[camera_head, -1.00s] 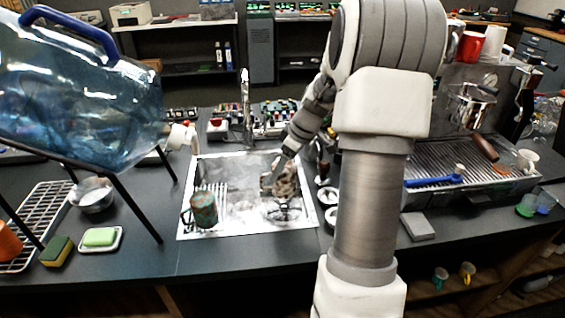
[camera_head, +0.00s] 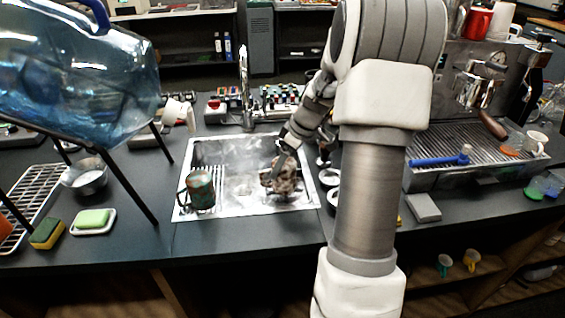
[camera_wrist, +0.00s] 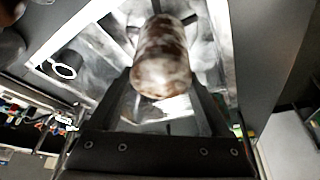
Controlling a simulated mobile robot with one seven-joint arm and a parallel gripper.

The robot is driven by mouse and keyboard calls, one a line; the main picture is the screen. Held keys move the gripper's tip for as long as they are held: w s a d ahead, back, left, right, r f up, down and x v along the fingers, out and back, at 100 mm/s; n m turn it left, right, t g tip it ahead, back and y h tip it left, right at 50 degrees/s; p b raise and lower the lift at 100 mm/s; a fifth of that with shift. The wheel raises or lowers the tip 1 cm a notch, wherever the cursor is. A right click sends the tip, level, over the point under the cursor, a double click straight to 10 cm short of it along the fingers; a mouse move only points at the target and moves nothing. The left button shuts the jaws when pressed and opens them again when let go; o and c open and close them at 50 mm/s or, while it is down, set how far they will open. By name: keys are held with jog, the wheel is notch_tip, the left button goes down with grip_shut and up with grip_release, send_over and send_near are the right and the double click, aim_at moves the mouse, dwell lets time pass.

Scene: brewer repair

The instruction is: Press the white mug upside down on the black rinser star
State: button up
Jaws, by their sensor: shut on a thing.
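My gripper (camera_head: 284,158) is shut on a mug (camera_head: 281,180) mottled brown and white, the only whitish mug at the sink. It is low over the right part of the sink (camera_head: 240,150). In the wrist view the mug (camera_wrist: 163,62) sits between my two fingers (camera_wrist: 163,95). Dark arms of the black rinser star (camera_wrist: 190,19) show around the mug's far end. In the head view the mug hides most of the star. I cannot tell whether the mug touches or presses it.
A dark green and rusty mug (camera_head: 201,190) stands at the sink's left. A faucet (camera_head: 244,90) rises behind the sink. A large blue water bottle (camera_head: 75,75) on a black stand is at the left. An espresso machine tray (camera_head: 440,178) is at the right.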

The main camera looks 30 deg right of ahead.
jog(key=shift+f+b, duration=0.65)
jog(key=shift+b, duration=0.05)
dwell(1.5)
jog(key=shift+r, duration=0.15)
jog(key=shift+r+p, duration=0.65)
jog(key=shift+r, duration=0.75)
jog(key=shift+r, duration=0.15)
dwell(0.6)
jog(key=shift+r+p, duration=1.55)
jog(key=shift+r, duration=1.35)
